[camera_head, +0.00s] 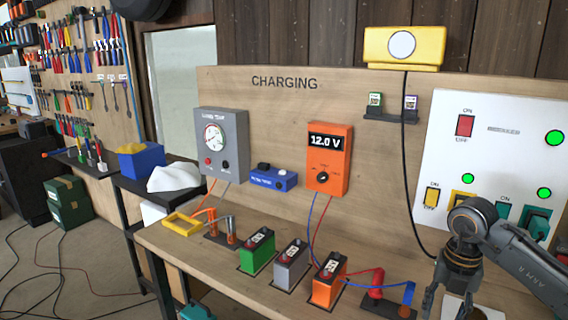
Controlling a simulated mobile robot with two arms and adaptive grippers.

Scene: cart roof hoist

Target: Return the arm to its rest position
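My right arm comes in from the right edge, in front of the white switch panel (488,120). Its dark grey gripper (450,304) points down over the right end of the workbench (215,262). The fingers look spread apart, with nothing seen between them in grip, though the tips are cut off by the bottom edge. A pale object lies on the bench behind the fingers, partly hidden. My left arm and gripper are not in view.
Green (257,252), grey (291,265) and orange (328,280) batteries stand along the bench. Red and blue clamps (376,284) lie close left of the gripper. An orange voltage meter (328,160) and grey load tester (222,145) are on the board. A black cable hangs beside the panel.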

